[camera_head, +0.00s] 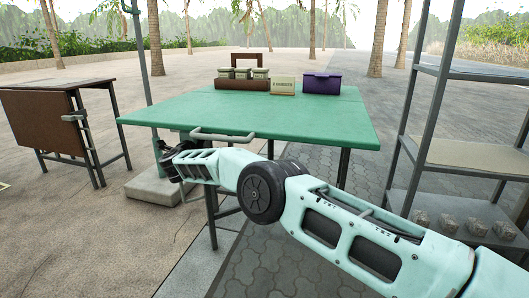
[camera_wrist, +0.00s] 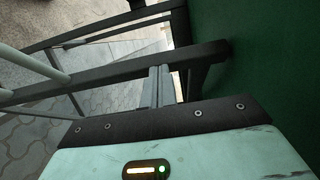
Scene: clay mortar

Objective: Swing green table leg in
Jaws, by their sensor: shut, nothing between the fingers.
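The green folding table (camera_head: 255,112) stands in front of me with its top flat. A dark near-left leg (camera_head: 211,218) reaches the ground under the front edge, and another leg (camera_head: 343,168) shows at the right. A pale handle (camera_head: 222,135) sits at the front edge. In the wrist view my gripper (camera_wrist: 160,75) is shut and empty among dark leg bars (camera_wrist: 110,73), beside the green table panel (camera_wrist: 275,60). Whether it touches a bar is unclear.
Several lidded jars in a brown caddy (camera_head: 243,84), a cream box (camera_head: 283,86) and a purple box (camera_head: 322,83) stand at the table's back. A brown folding table (camera_head: 50,115) is left, a pole on a concrete base (camera_head: 160,188) nearer, and a metal shelf (camera_head: 475,153) right.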

